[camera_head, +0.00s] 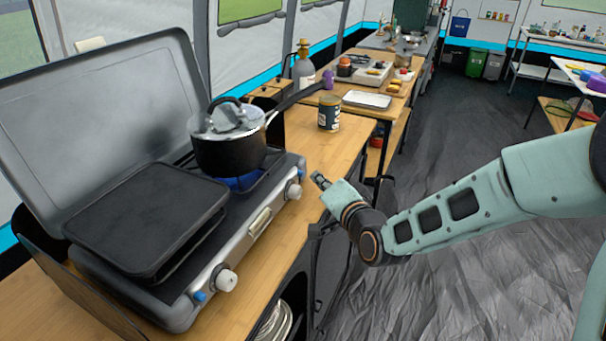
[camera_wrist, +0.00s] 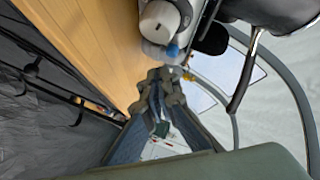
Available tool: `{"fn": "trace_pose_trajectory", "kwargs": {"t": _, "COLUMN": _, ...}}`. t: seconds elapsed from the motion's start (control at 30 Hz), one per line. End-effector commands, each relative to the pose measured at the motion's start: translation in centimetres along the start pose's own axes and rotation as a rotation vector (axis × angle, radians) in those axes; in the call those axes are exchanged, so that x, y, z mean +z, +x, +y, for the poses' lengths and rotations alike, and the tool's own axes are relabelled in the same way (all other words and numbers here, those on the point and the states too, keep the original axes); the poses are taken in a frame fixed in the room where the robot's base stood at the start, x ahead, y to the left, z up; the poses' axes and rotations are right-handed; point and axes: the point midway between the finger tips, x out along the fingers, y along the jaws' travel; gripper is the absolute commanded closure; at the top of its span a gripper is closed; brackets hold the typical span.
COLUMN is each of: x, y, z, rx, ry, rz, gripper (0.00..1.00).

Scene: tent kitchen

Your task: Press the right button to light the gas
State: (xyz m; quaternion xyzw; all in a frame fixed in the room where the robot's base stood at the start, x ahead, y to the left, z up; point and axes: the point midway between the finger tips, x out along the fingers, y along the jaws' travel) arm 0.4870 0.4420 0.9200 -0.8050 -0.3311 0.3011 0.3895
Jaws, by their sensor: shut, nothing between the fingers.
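The grey camping stove (camera_head: 250,222) stands open on the wooden counter. Its right knob (camera_head: 293,190) is white and also shows in the wrist view (camera_wrist: 160,20). A small blue button (camera_wrist: 171,50) sits beside that knob. The left knob (camera_head: 225,280) has its own blue button (camera_head: 199,297). A blue glow (camera_head: 242,182) like a flame shows under the pot (camera_head: 230,152) on the right burner. My gripper (camera_head: 319,181) is shut and empty, a little right of the right knob. In the wrist view, its fingertips (camera_wrist: 168,74) appear just below the blue button, apart from it.
A black griddle (camera_head: 148,218) covers the left burner. The pot's handle (camera_head: 298,97) reaches out to the right. A can (camera_head: 329,113) stands on the counter (camera_head: 345,140) beyond my gripper. Open floor (camera_head: 430,275) lies to the right.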

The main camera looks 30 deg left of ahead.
Motion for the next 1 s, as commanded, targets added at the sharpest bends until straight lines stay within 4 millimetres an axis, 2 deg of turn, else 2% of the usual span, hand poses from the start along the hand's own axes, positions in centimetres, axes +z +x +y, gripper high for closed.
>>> {"fn": "trace_pose_trajectory", "kwargs": {"t": 0.43, "x": -2.2, "y": -3.0, "z": 2.1, "rx": 0.001, "ry": 0.0, "rz": 0.001, "gripper": 1.0}}
{"fn": "trace_pose_trajectory", "kwargs": {"t": 1.0, "x": -2.3, "y": -3.1, "z": 2.3, "rx": 0.0, "ry": -0.001, "rz": 0.0, "gripper": 1.0}}
